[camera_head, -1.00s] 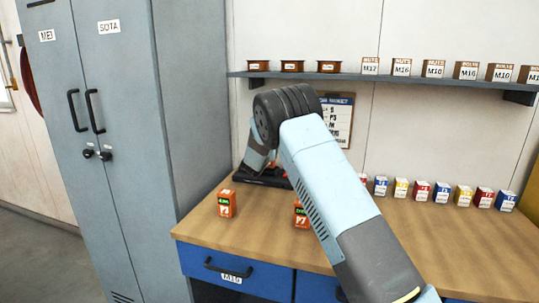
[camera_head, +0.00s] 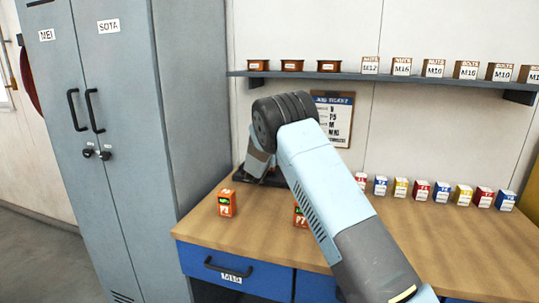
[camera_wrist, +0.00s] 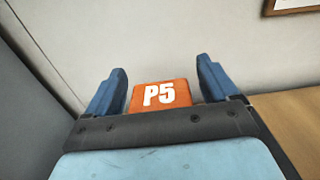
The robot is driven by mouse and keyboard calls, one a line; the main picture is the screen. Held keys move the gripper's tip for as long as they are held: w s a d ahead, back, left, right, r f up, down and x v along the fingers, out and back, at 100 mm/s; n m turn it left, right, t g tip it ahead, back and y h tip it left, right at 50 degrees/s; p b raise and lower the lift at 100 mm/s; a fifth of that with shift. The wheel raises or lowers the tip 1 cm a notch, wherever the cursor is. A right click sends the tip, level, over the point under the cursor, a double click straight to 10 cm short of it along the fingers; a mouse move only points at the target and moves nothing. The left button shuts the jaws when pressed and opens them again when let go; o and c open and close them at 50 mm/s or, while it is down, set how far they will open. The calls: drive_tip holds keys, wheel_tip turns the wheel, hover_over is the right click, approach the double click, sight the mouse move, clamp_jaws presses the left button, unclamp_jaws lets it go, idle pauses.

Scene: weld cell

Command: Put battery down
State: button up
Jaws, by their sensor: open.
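An orange battery (camera_wrist: 160,95) marked P5 is between the two blue fingers of my gripper (camera_wrist: 161,70) in the wrist view. The fingers are spread, one on each side of it, with a gap visible at the right. Its lower part is hidden by the gripper body, so I cannot see what it rests on. In the head view my arm hides this battery; the dark end of my arm is low at the back left of the wooden bench (camera_head: 430,250).
A grey locker (camera_head: 125,150) stands close at the bench's left. A row of small coloured boxes (camera_head: 420,190) lines the bench back. A wall shelf (camera_head: 400,78) holds boxes above. A clipboard (camera_head: 338,115) hangs behind my arm. The bench's right front is clear.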

drive_tip(key=shift+r, duration=0.1)
drive_tip(key=v, duration=0.7)
drive_tip(key=shift+s+a, duration=0.1)
drive_tip(key=shift+s, duration=0.15)
drive_tip(key=s+d+r+m+g+h, duration=0.1)
drive_tip(key=s+d+r+m+g, duration=0.2)
drive_tip(key=s+d+r+m, duration=0.4)
drive_tip(key=s+d+r+m+g+h, duration=0.1)
drive_tip(key=s+d+r+m+g, duration=0.35)
drive_tip(key=s+d, duration=0.55)
drive_tip(key=s+d+r+m+g+h, duration=0.1)
drive_tip(key=s+d+r+m+g, duration=0.2)
drive_tip(key=s+d+r+m, duration=0.35)
drive_tip(key=s+d+m+g+y, duration=0.3)
drive_tip(key=s+m, duration=0.4)
drive_tip(key=s, duration=1.3)
drive_tip(key=s+a+f+m+t+y, duration=0.1)
drive_tip(key=s+a+m+y, duration=0.2)
drive_tip(key=s, duration=0.5)
drive_tip(key=s+a+f+m+t+y, duration=0.1)
drive_tip(key=s+a+m+y, duration=0.2)
drive_tip(key=s, duration=0.5)
drive_tip(key=shift+s+a+f+m, duration=0.2)
drive_tip(key=shift+s+m, duration=0.2)
drive_tip(key=shift+m, duration=0.1)
